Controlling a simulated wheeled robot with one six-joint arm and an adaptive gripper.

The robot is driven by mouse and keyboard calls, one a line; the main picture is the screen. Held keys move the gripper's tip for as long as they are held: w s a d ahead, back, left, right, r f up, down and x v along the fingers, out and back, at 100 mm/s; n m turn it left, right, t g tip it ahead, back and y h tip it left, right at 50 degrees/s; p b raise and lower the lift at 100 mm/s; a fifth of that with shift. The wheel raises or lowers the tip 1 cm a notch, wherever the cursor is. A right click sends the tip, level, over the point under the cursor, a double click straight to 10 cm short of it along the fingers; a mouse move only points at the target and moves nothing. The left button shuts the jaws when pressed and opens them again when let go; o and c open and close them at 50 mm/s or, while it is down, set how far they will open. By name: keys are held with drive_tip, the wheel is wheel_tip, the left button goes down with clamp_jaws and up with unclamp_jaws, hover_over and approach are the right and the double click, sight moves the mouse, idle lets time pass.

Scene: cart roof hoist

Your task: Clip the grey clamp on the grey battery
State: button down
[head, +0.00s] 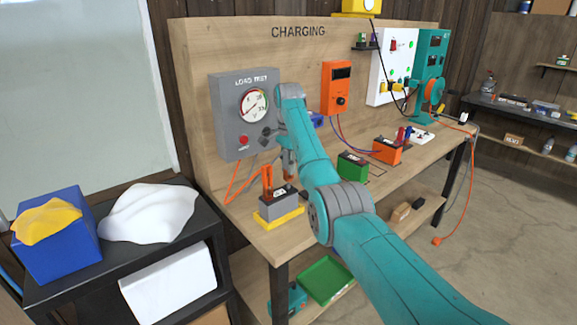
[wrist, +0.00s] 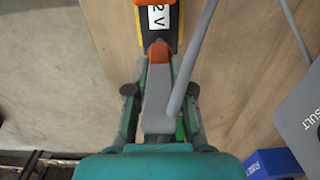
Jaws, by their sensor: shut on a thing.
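The grey battery (head: 281,210) has a dark top and stands on a yellow base (head: 290,219) near the bench's front left. An orange clamp (head: 267,180) stands on its top, with an orange lead running from it. In the wrist view, the battery's dark top (wrist: 172,38) shows with a white label. My gripper (wrist: 160,95) is shut on the grey clamp (wrist: 158,82), which has an orange tip and a grey lead. The tip points at the battery's near end; I cannot tell whether they touch. In the head view, my arm partly hides the gripper and clamp.
The grey load test box (head: 232,146) hangs on the wooden board left of my arm. Green (head: 352,167) and orange (head: 387,152) batteries stand farther right on the bench. A black cart (head: 120,262) with a blue box (head: 58,250) is at the left.

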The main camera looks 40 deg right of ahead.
drive_tip(key=shift+f, duration=1.6)
drive_tip(key=c, duration=0.9)
unclamp_jaws()
drive_tip(key=shift+c, duration=0.2)
drive_tip(key=shift+r, duration=3.7)
